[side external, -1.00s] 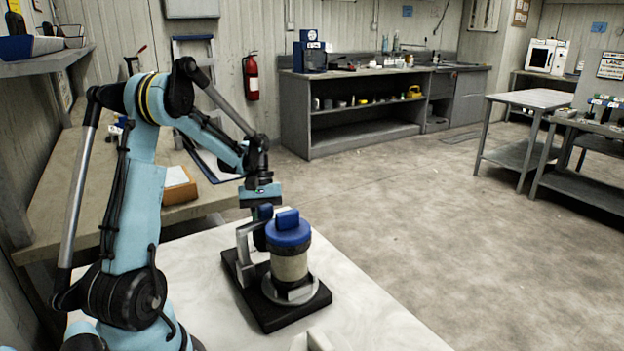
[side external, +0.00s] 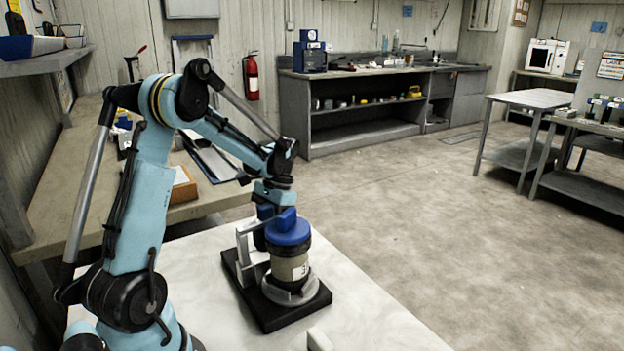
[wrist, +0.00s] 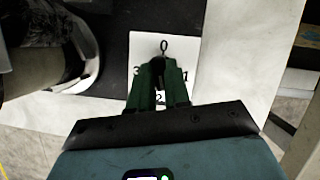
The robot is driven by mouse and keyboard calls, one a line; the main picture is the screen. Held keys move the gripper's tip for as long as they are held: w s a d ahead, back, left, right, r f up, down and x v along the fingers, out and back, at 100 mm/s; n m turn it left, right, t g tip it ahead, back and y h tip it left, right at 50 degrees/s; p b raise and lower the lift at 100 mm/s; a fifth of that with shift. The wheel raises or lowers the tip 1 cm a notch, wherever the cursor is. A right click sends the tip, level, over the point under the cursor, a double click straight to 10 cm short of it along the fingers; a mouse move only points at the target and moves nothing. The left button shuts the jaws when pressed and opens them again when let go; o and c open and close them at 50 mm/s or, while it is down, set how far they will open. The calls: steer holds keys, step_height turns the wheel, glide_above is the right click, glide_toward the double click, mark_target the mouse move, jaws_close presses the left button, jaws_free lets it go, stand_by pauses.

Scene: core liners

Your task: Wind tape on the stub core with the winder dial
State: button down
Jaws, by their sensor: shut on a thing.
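The stub core (side external: 289,268) stands upright on the black winder base (side external: 250,305), a pale tan band with a blue cap (side external: 288,229) on top. A dark mark like a 3 shows on the band. In the wrist view, a white dial plate (wrist: 147,45) carries the figures 0, 1, 2 and 3. My gripper (wrist: 159,72) is over the plate, its green fingers shut on the dark dial knob, which is mostly hidden between them. The fingertips lie just below the 0. In the side view the fingers are largely hidden behind the cap.
A grey bracket (side external: 245,246) rises from the base beside the core. The white table (side external: 370,320) is clear to the right. A bench (side external: 75,195) with a cardboard box (side external: 184,188) stands at the left.

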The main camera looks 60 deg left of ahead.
steer(key=shift+d+m+y, duration=0.15)
steer(key=shift+m+y, duration=0.35)
steer(key=shift+m, duration=0.8)
steer(key=c, duration=1.1)
jaws_free()
steer(key=v, duration=1.2)
steer(key=shift+w, duration=0.15)
steer(key=shift+f, duration=0.1)
steer(key=shift+x, duration=5.95)
